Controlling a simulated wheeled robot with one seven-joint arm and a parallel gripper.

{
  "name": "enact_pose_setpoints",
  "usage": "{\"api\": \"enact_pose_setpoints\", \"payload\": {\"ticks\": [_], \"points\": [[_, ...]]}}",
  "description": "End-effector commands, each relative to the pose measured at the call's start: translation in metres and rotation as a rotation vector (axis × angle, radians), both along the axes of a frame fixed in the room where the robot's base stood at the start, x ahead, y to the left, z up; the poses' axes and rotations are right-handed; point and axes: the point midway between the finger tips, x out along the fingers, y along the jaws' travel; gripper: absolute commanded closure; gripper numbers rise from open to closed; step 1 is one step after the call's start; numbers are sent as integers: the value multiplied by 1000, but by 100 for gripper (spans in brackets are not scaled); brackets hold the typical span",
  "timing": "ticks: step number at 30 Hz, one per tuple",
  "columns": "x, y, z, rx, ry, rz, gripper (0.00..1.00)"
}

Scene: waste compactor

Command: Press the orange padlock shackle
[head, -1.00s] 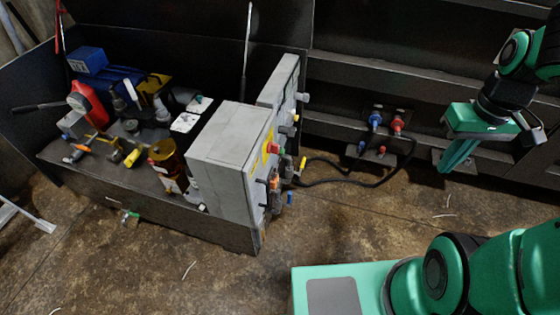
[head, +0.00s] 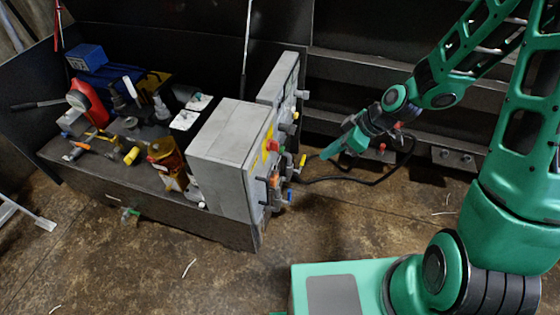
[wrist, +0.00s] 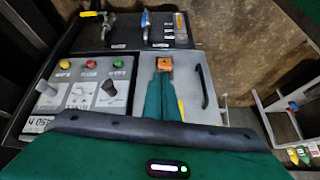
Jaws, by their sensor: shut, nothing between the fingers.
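The orange padlock (head: 276,182) is a small block on the side face of the grey control box. It also shows in the wrist view (wrist: 165,63), just beyond my fingertips; its shackle is too small to make out. My gripper (head: 328,154) is shut and empty, to the right of the box and pointing toward it. In the head view a gap shows between the fingertips and the box face. In the wrist view my green fingers (wrist: 163,74) point at the padlock and overlap its lower edge, so contact cannot be told.
The grey control box (head: 222,145) carries several buttons, knobs and a black handle (wrist: 202,86). A yellow-handled valve (wrist: 88,14) and a blue-handled one (wrist: 145,18) lie past the padlock. Red and blue connectors with black cable (head: 370,179) are behind my gripper.

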Motion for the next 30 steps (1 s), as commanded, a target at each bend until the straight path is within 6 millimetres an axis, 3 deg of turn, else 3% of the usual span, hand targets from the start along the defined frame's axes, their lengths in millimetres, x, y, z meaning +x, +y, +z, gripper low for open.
{"api": "enact_pose_setpoints", "payload": {"ticks": [3,10,30], "points": [[6,30,-11,71,-53,65,100],[15,66,-19,158,-137,129,100],[20,82,-27,182,-163,144,100]]}}
